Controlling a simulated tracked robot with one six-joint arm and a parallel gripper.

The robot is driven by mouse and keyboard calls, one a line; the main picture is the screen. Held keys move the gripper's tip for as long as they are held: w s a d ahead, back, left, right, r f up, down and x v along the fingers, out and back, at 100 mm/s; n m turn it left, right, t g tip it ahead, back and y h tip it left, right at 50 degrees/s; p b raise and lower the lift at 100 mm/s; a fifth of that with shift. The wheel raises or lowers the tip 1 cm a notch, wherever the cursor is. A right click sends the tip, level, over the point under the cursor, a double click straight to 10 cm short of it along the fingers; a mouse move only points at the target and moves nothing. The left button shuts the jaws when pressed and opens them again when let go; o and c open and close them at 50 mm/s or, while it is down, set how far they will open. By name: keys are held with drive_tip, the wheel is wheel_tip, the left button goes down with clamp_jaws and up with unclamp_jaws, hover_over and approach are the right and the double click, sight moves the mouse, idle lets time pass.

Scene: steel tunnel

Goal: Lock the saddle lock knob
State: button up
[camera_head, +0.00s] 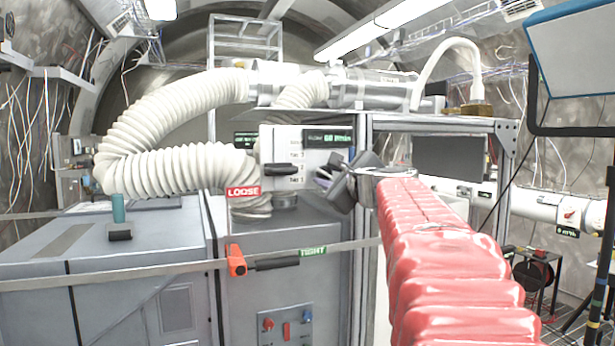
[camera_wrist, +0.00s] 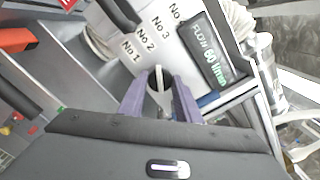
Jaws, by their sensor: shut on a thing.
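My gripper (camera_head: 325,178) is at the right side of the white numbered panel (camera_head: 280,143).
A white corrugated hose (camera_head: 160,140) curves left of the panel. A metal frame post (camera_head: 362,240) stands close to my arm.

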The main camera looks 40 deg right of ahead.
drive_tip(key=shift+f, duration=0.1)
drive_tip(key=shift+c, duration=0.2)
drive_tip(key=shift+n, duration=1)
drive_tip(key=shift+a+f, duration=0.1)
drive_tip(key=o, duration=1.1)
drive_tip(key=shift+c, duration=0.2)
